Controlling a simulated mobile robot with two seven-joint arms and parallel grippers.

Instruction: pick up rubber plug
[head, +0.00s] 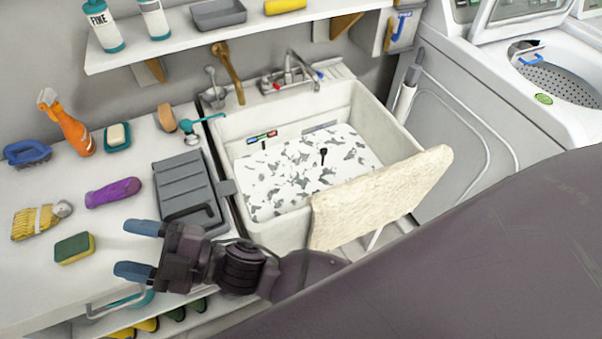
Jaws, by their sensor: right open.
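A small black piece that looks like the rubber plug (323,152) stands on the grey-and-white patched floor of the white sink (238,221). A second tiny dark piece shows near the sink's back left; I cannot tell what it is. My right gripper (138,250) is open and empty, its blue-tipped fingers pointing left at the front edge of the counter. It is to the left of and nearer than the sink, well apart from the black piece. My left gripper is not in view.
A cream cloth (380,198) hangs over the sink's front right rim. A sponge (75,248), a purple item (113,192) and an orange spray bottle (66,123) are on the counter. A tap (290,75) and shelf are behind.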

